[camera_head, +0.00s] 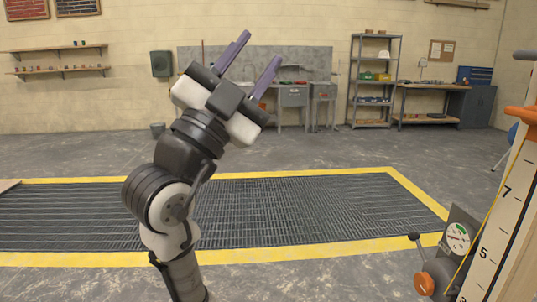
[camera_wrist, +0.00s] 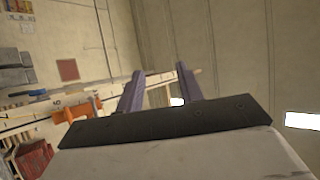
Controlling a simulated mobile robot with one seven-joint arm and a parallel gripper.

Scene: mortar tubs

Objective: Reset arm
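My gripper (camera_head: 250,65) is raised in the middle of the head view, its two purple fingers pointing up and to the right. The fingers are spread apart with nothing between them. In the wrist view my gripper (camera_wrist: 158,85) also shows two separated purple fingers and an empty gap. No mortar tub is clear in either view.
A tall numbered scale board (camera_head: 498,235) with a gauge (camera_head: 458,236) and an orange knob (camera_head: 425,284) stands close at the right. A floor grate with a yellow border (camera_head: 300,252) lies ahead. Shelves (camera_head: 375,100) and workbenches (camera_head: 425,103) line the far wall. The floor between is mostly clear.

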